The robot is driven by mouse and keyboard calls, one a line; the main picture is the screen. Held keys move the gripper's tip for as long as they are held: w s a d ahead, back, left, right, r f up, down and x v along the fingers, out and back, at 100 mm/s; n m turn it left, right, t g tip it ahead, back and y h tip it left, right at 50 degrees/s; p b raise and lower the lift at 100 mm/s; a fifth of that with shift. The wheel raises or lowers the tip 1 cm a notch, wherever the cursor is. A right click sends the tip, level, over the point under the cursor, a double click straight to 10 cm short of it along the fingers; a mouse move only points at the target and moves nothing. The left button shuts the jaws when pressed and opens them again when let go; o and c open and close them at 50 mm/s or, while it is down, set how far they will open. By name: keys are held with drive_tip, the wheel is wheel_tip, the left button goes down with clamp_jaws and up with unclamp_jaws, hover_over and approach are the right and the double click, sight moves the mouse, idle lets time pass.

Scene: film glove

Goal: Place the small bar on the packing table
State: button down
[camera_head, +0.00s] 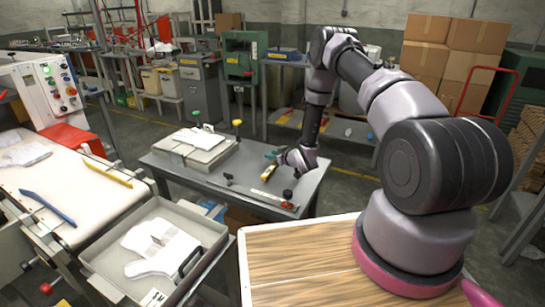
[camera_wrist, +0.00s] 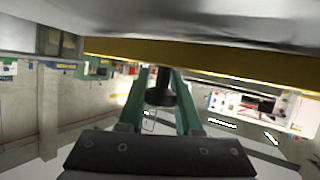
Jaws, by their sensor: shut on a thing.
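The small bar (camera_head: 268,172) is yellow with a dark end and shows at my gripper, over the grey table (camera_head: 232,184) in the middle of the head view. My gripper (camera_head: 273,156), with green fingers, is shut on it, low over the right half of this table. In the wrist view the bar (camera_wrist: 215,55) is a long yellow band across the top, at the tips of the green fingers of my gripper (camera_wrist: 160,76). A dark round knob (camera_wrist: 160,97) shows between the fingers. I cannot tell whether the bar touches the tabletop.
A pale flat machine (camera_head: 196,146) with upright knobs fills the table's left part. A strip with a black knob (camera_head: 287,195) lies near its front edge. A grey tray (camera_head: 103,265) with white gloves stands front left, beside a conveyor (camera_head: 85,205). A wooden top (camera_head: 300,262) is at front.

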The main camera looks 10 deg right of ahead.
drive_tip(key=shift+f, duration=0.15)
drive_tip(key=c, duration=0.6)
unclamp_jaws()
drive_tip(key=shift+s, duration=0.1)
